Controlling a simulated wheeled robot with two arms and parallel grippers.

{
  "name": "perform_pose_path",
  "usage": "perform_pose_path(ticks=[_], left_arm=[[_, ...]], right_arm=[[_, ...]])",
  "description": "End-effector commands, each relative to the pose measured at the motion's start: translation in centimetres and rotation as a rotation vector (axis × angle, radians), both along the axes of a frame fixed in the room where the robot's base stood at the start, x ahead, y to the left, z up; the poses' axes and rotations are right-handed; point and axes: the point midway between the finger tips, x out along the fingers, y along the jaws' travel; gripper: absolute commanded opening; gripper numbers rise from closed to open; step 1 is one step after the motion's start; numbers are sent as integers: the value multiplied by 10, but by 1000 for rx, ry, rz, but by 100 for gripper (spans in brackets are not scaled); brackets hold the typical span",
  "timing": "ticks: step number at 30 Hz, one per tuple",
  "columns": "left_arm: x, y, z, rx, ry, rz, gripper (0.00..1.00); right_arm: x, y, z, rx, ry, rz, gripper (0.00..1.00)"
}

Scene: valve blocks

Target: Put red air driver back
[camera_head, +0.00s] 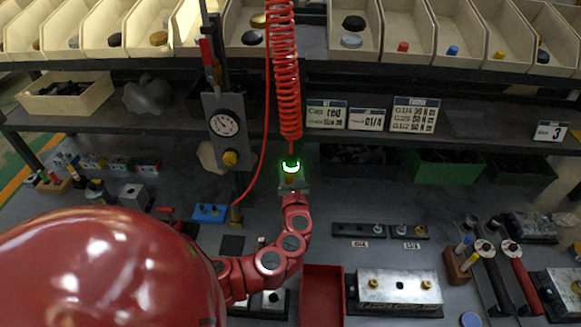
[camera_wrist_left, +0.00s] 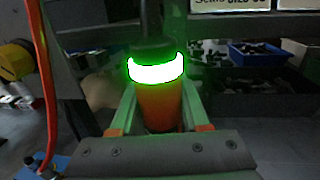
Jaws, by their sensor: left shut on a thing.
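The red air driver (camera_head: 291,166) is upright under the coiled red hose, near the middle of the head view. A glowing white-green ring shows on it. In the left wrist view the driver's orange-red body (camera_wrist_left: 161,105) stands between the two fingers, with the bright ring above them and a dark upper part. My left gripper (camera_head: 292,182) is shut on the driver, at the end of my red arm. Its fingers also show in the left wrist view (camera_wrist_left: 158,112). The driver's lower end is hidden behind the gripper. My right gripper is not in view.
The coiled red hose (camera_head: 286,75) hangs from above. A gauge panel (camera_head: 223,122) on a post stands left of it. Below are a blue block (camera_head: 208,213), a red tray (camera_head: 322,292) and a silver valve block (camera_head: 398,288). Parts bins (camera_head: 404,30) line the back shelf.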

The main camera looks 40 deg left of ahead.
Motion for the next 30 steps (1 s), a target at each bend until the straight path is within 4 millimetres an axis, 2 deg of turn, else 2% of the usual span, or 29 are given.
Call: perform_pose_path(ticks=[13, 14, 19, 30], left_arm=[[0, 0, -1, 3, -3, -1, 0], [0, 0, -1, 3, -3, -1, 50], [0, 0, -2, 1, -2, 0, 80], [-2, -2, -3, -1, 1, 0, 81]], right_arm=[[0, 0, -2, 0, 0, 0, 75], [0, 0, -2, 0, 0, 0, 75], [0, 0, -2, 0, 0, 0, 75], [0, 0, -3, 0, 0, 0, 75]])
